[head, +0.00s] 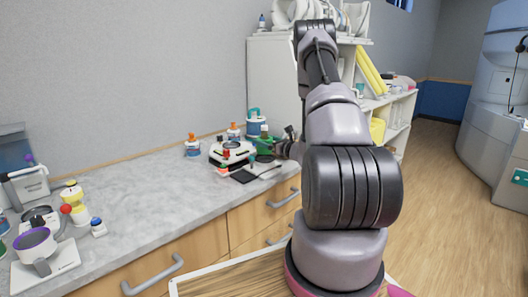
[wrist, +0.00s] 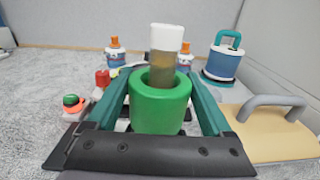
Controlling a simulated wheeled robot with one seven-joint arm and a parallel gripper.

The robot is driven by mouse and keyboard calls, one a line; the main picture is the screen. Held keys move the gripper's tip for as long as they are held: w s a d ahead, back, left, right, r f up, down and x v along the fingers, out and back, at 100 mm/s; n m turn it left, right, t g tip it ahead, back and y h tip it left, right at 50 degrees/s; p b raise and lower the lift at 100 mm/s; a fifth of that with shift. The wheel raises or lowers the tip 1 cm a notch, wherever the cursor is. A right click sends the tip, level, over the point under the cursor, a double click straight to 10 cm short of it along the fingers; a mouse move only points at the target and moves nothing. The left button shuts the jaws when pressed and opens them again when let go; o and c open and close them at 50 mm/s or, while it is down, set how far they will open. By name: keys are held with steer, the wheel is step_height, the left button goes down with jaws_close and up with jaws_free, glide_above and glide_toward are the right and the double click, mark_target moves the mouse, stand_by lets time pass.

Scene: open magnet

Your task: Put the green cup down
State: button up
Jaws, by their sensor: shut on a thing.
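The green cup (wrist: 160,110) stands upright between the two teal fingers of my gripper (wrist: 159,88) in the wrist view. My gripper is shut on it. A white-topped brown cylinder (wrist: 165,50) rises from the cup's mouth. In the head view the green cup (head: 266,144) shows small at the far end of the counter, just left of my gripper (head: 276,149). My arm covers part of that area. I cannot tell whether the cup's base touches the counter.
A white device (head: 231,155) and a black flat object (head: 243,177) lie left of the cup on the grey counter (head: 150,200). Orange-capped bottles (head: 193,146) and a blue-and-white container (head: 256,122) stand behind. The counter's middle is clear.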

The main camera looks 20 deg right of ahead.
steer(key=shift+f, duration=2.05)
steer(key=shift+f, duration=0.15)
